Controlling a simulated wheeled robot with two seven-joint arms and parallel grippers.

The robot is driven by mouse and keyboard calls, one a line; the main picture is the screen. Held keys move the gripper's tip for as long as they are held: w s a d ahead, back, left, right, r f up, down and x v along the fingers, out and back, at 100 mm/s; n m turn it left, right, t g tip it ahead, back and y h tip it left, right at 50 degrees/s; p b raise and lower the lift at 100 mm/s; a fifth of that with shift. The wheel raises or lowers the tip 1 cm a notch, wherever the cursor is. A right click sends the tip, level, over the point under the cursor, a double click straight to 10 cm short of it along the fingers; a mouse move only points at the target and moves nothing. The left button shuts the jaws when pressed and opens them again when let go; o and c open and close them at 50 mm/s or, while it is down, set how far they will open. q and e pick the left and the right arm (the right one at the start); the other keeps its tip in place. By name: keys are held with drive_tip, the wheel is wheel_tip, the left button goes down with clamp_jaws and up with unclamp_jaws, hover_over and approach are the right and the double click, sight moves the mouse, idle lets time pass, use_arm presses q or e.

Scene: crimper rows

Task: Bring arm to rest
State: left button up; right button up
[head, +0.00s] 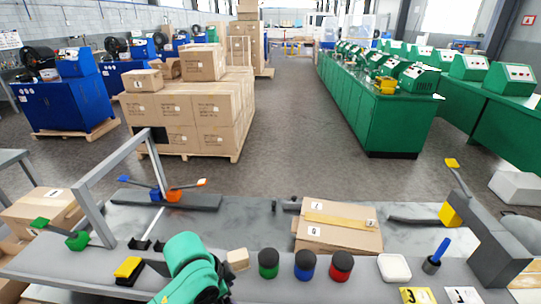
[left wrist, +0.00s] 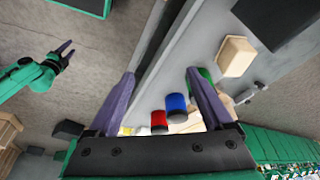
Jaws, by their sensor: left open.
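My left arm comes in at the bottom of the head view. Its dark gripper (head: 222,278) is at the near edge of the workbench (head: 230,215), left of the beige block (head: 238,259); its fingers are hard to make out there. In the left wrist view its two purple fingers (left wrist: 160,85) are wide apart with nothing held between them. Past them show the red cylinder (left wrist: 158,121) and the blue cylinder (left wrist: 177,105); the green one is partly hidden by a finger. My right gripper (left wrist: 63,55) shows small at the left of the wrist view, apart from the bench; its opening is unclear.
Black-topped green (head: 268,264), blue (head: 305,265) and red (head: 341,266) cylinders stand in a row. A white dish (head: 394,268) is right of them, a cardboard box (head: 338,236) behind. A grey frame (head: 90,205) rises at left. A yellow-black block (head: 129,268) lies left of my arm.

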use_arm(q)
drive_tip(key=s+a+f+n+t+y, duration=0.2)
drive_tip(key=s+a+f+n+y, duration=0.15)
drive_tip(key=s+a+n, duration=0.8)
wheel_tip(320, 180, down, 26)
drive_tip(key=s+a+m+g, duration=0.1)
drive_tip(key=s+a+g, duration=0.1)
drive_tip(key=s+a, duration=0.1)
drive_tip(key=s+a+f, duration=0.2)
drive_tip(key=s+f, duration=1)
drive_tip(key=s, duration=0.3)
drive_tip(key=shift+a+f+g, duration=0.2)
drive_tip(key=shift+f+g, duration=0.1)
drive_tip(key=shift+g, duration=0.1)
drive_tip(key=shift+m, duration=0.25)
